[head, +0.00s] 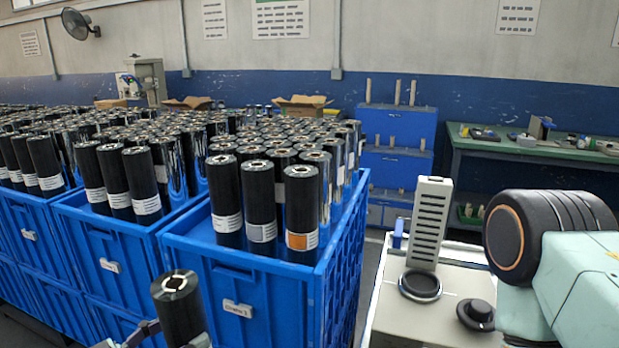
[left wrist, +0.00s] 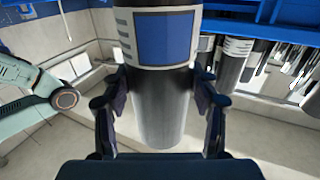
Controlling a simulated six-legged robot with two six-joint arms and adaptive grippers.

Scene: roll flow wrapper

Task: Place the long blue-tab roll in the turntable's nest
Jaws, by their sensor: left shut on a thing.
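The long roll (head: 178,305) is dark with a pale core end and stands nearly upright, slightly tilted, at the bottom of the head view. The left wrist view shows its blue label (left wrist: 166,38) on a white band. My left gripper (left wrist: 160,100) is shut around this roll, one finger on each side, and it is partly cut off at the bottom of the head view (head: 150,334). The turntable's nest seems to be the dark round ring (head: 420,286) on the pale machine at the right; it looks empty. My right gripper is out of view.
Blue crates (head: 258,290) full of dark rolls fill the left and middle. A slotted pale post (head: 430,222) stands behind the nest, and a black knob (head: 475,313) sits beside it. My right arm covers the lower right. A green bench (head: 530,150) is behind.

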